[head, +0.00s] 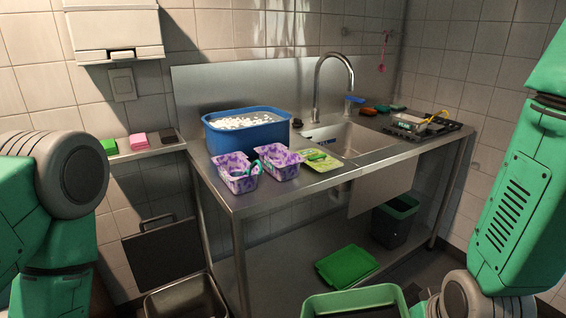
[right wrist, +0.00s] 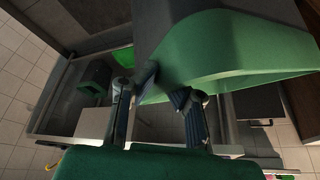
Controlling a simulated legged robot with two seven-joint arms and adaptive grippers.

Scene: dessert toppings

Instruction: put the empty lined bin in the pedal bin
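A lined bin (head: 352,299) with a green liner folded over its rim is at the bottom of the head view. Close up in the right wrist view, its grey wall and green liner (right wrist: 235,50) fill the top. My right gripper (right wrist: 166,84) has its fingertips on either side of the bin's rim at a corner and appears to grip it. The steel pedal bin (head: 186,299) stands at the lower left with its dark lid (head: 160,250) raised. Its visible inside looks empty. My left arm shows at the left edge, but its gripper is out of view.
A steel sink table (head: 262,203) holds a blue tub (head: 249,132), two purple baskets (head: 238,175) and a scale. Another green-lined bin (head: 396,221) and a green tray (head: 347,267) are on its lower shelf. A table leg stands between the pedal bin and the tray.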

